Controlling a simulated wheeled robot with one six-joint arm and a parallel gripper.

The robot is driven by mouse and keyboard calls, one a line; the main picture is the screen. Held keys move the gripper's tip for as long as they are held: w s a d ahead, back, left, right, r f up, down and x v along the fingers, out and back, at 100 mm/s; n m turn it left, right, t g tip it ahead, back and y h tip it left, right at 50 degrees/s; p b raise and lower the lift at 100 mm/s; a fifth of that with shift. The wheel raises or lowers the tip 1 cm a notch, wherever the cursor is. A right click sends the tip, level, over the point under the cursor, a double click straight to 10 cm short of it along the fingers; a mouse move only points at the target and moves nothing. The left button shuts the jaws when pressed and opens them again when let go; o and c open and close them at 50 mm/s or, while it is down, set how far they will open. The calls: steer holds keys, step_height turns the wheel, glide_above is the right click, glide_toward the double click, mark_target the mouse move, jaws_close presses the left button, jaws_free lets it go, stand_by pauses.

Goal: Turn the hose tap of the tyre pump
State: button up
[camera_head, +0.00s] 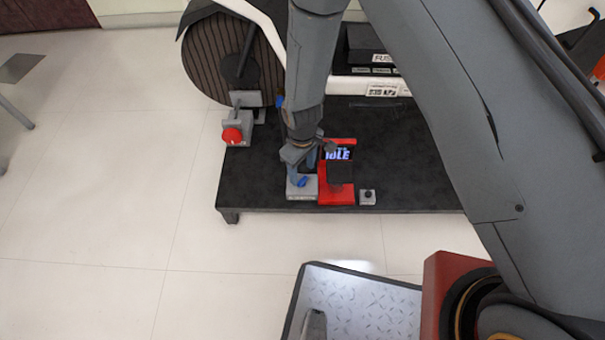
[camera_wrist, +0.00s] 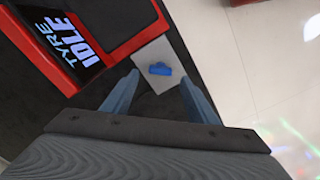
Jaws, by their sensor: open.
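The hose tap has a small blue handle (camera_head: 302,182) on a light grey block (camera_head: 302,194), at the front edge of the black platform. The blue handle also shows in the wrist view (camera_wrist: 160,69), on its pale plate (camera_wrist: 152,50). The red tyre pump (camera_head: 337,196) stands directly right of the tap, with a screen reading "TYRE IDLE" (camera_wrist: 82,40). My gripper (camera_wrist: 158,98) is open and empty, with its two fingers pointing toward the tap and the blue handle seen between and beyond their tips. In the head view my wrist hides part of the tap and pump.
The black platform (camera_head: 420,185) carries a red button on a grey box (camera_head: 232,135) at its left end and a small grey knob box (camera_head: 367,197) right of the pump. A wheel (camera_head: 215,60) stands behind. Pale floor (camera_head: 110,180) is clear at left.

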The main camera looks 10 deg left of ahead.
mark_target(302, 180)
steer(key=shift+r+p, duration=0.3)
steer(key=shift+r, duration=1.5)
